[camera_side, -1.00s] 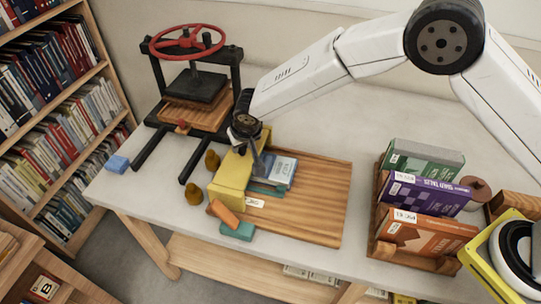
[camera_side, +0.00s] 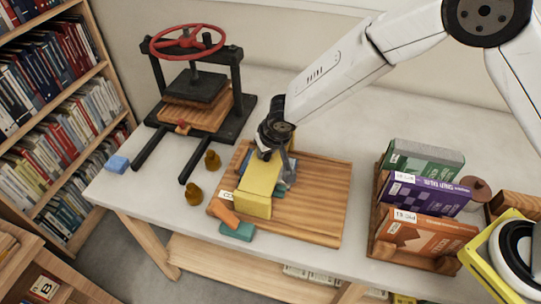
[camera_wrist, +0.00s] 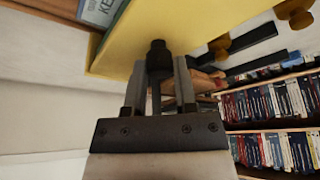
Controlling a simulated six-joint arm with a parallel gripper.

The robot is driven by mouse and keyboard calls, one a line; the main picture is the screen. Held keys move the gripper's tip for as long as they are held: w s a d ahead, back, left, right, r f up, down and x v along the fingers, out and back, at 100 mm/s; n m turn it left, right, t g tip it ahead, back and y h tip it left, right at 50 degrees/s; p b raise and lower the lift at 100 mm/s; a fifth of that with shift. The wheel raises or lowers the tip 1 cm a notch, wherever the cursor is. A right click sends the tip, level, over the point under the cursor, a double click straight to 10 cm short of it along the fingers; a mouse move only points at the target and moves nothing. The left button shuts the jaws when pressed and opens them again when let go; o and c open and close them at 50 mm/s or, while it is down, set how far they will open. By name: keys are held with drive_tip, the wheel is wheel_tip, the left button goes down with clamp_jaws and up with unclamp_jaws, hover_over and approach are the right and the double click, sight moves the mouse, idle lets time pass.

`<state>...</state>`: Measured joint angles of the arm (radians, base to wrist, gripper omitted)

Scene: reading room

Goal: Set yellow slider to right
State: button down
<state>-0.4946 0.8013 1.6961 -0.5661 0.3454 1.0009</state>
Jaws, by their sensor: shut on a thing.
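The yellow slider (camera_side: 258,182) is a long block lying across the wooden board (camera_side: 315,205), left of the board's middle. It also shows in the wrist view (camera_wrist: 190,28), with a dark knob (camera_wrist: 158,55) on its side. My gripper (camera_side: 272,152) is at the slider's far end in the side view. In the wrist view my gripper (camera_wrist: 160,85) is shut around the dark knob. Blue and grey book covers (camera_side: 289,177) lie on the board and show on both sides of the slider, partly hidden by it and my gripper.
An orange block (camera_side: 223,213) and a teal block (camera_side: 238,231) lie at the board's near left corner. A black press with a red wheel (camera_side: 184,42) stands at the back left. A rack of books (camera_side: 378,250) stands to the right. The board right of the slider is mostly clear.

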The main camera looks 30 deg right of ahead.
drive_tip(key=s+d, duration=0.8)
drive_tip(key=shift+s, duration=0.15)
idle(0.5)
drive_tip(key=shift+d, duration=0.15)
drive_tip(key=shift+c, duration=2)
unclamp_jaws()
drive_tip(key=shift+r, duration=0.2)
drive_tip(key=v, duration=0.7)
drive_tip(key=shift+s+r, duration=0.15)
drive_tip(key=shift+s, duration=0.05)
